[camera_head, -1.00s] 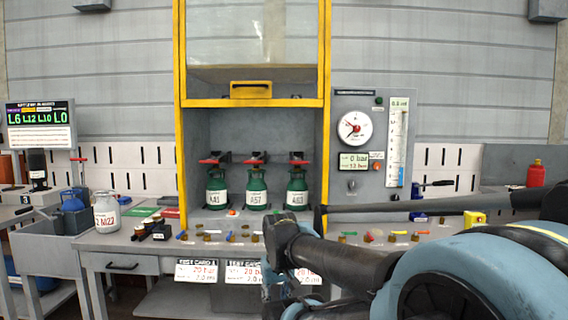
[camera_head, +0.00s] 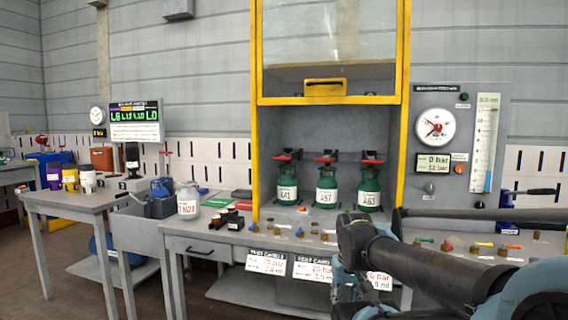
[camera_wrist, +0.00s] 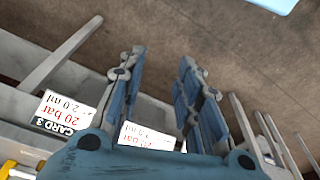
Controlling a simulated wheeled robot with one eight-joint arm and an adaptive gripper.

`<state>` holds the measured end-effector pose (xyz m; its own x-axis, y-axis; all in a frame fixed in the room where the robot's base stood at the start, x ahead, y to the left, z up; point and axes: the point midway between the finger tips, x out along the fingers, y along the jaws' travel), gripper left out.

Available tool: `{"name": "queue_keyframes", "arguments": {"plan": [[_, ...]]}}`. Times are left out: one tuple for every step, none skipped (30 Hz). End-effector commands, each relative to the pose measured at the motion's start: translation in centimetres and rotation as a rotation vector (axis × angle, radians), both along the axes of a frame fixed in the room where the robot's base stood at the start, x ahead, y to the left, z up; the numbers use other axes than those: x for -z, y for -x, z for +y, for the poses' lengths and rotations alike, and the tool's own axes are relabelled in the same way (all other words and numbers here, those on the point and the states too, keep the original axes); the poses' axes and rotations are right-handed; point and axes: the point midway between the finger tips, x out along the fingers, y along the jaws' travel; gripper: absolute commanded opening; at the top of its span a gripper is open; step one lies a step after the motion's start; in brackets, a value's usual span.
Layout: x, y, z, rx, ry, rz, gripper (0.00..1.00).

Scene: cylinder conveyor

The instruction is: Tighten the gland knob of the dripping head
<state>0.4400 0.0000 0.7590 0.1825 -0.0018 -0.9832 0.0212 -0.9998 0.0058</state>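Three green cylinders stand in the yellow-framed cabinet, marked like A41 (camera_head: 287,190), A57 (camera_head: 326,190) and A63 (camera_head: 369,190). Each stands under a head with a red part: left (camera_head: 287,155), middle (camera_head: 326,157) and right (camera_head: 371,158). I cannot see drops or tell which head drips, and the gland knobs are too small to make out. My gripper (camera_wrist: 158,80) has its two blue fingers apart with nothing between them. It points down over the floor in front of the bench, by the hanging cards, well below the cylinders. In the head view it is partly hidden at the bottom.
The cabinet's raised window with its yellow handle (camera_head: 325,87) hangs above the cylinders. Small coloured parts lie along the bench front (camera_head: 207,241). A gauge panel (camera_head: 460,110) stands at right. A grey-white canister (camera_head: 187,200) stands at left. Test cards (camera_head: 266,262) hang below the bench edge.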

Motion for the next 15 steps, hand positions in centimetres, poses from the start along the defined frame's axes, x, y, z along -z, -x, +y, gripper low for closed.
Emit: {"name": "queue_keyframes", "arguments": {"plan": [[0.0,0.0,0.0,0.000,0.000,0.000,0.32],[0.0,0.0,0.0,0.000,0.000,0.000,0.32],[0.0,0.0,0.0,0.000,0.000,0.000,0.32],[0.0,0.0,0.0,0.000,0.000,0.000,0.32],[0.0,0.0,0.0,0.000,0.000,0.000,0.32],[0.0,0.0,0.0,0.000,0.000,0.000,0.32],[0.0,0.0,0.0,0.000,0.000,0.000,0.32],[0.0,0.0,0.0,0.000,0.000,0.000,0.32],[0.0,0.0,0.0,0.000,0.000,0.000,0.41],[-0.2,0.1,0.0,0.000,0.000,-0.005,0.47],[-0.6,0.5,0.0,-0.001,0.000,-0.014,0.54],[-1.0,0.3,0.0,-0.002,0.000,-0.023,0.57],[-1.4,-0.1,0.1,-0.003,0.000,-0.031,0.57],[-1.9,-0.7,0.1,-0.004,0.000,-0.041,0.57],[-2.8,-1.8,0.2,-0.006,0.000,-0.057,0.57]]}}
